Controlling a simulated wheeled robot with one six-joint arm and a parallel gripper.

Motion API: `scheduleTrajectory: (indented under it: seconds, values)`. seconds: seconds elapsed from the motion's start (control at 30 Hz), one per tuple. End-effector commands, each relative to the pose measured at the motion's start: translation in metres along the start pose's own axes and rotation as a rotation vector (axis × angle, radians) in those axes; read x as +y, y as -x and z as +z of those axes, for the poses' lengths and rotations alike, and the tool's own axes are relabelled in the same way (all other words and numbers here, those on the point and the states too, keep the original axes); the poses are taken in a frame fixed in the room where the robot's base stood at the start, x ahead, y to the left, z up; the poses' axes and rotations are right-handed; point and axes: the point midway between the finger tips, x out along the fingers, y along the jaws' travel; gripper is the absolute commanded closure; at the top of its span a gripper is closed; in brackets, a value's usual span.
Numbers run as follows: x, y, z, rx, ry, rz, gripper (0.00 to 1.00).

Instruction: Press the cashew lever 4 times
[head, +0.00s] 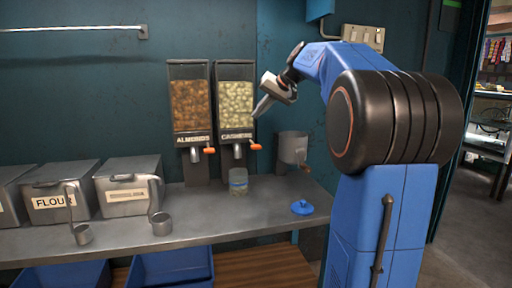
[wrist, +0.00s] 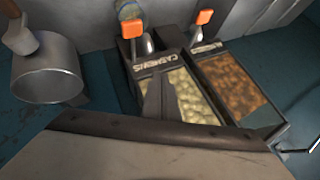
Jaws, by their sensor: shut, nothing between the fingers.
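The cashew dispenser (head: 235,98) stands against the back wall, right of the almond dispenser (head: 190,103). Its orange cashew lever (head: 256,147) sticks out at lower right, below the label. A clear jar (head: 238,181) stands under the cashew spout; its contents are too small to tell. My gripper (head: 259,112) is shut and empty, pointing down and left, above the cashew lever and apart from it. In the wrist view the cashew lever (wrist: 128,29) and almond lever (wrist: 204,17) show at the top, with the cashew dispenser (wrist: 175,95) below.
A metal pot (head: 293,148) is at the wall to the right, with a blue lid (head: 302,207) on the counter (head: 215,210). The flour bin (head: 50,190) and other metal bins with scoops stand left. The front middle of the counter is clear.

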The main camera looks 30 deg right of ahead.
Motion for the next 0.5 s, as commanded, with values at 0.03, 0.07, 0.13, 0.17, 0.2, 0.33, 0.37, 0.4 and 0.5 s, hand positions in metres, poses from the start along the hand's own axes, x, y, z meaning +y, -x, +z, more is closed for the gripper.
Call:
scheduleTrajectory:
  seconds: [0.03,0.07,0.13,0.17,0.2,0.33,0.37,0.4,0.5]
  values:
    - [0.0,0.0,0.0,0.0,0.0,0.0,1.0]
    - [0.0,0.0,0.0,0.0,0.0,0.0,1.0]
    - [0.001,-0.001,0.001,0.0,0.0,0.0,1.0]
    - [0.002,-0.002,0.002,0.0,0.0,0.0,1.0]
    - [0.003,-0.004,0.003,0.0,0.0,0.0,1.0]
    - [0.008,-0.011,0.009,-0.002,-0.001,0.0,1.0]
    - [0.01,-0.014,0.011,-0.001,-0.001,0.0,1.0]
    - [0.013,-0.017,0.013,-0.001,-0.001,0.001,1.0]
    - [0.019,-0.025,0.019,-0.002,-0.001,0.001,1.0]
